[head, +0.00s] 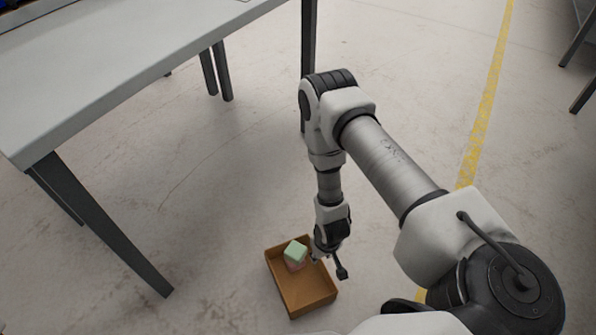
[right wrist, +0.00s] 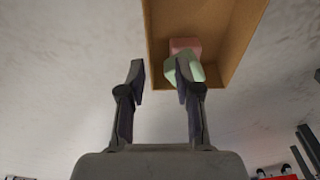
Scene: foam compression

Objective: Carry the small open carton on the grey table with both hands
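The small open carton (head: 309,302) is brown and shows at the bottom middle of the head view, away from the grey table. A green block (head: 296,250) and a pink block (head: 294,266) are inside it. My right gripper (head: 329,266) is at the carton's right rim in the head view. In the right wrist view its fingers (right wrist: 160,78) are apart. The carton (right wrist: 222,36) is beyond them, and one finger overlaps the green block (right wrist: 196,69) near the pink block (right wrist: 185,45). Contact with the carton wall cannot be told. What supports the carton is unclear. My left gripper is out of view.
The grey table (head: 110,58) fills the upper left, with dark legs (head: 110,230) reaching the floor. The pale floor (head: 210,170) is clear around the carton. A yellow floor line (head: 489,90) runs on the right.

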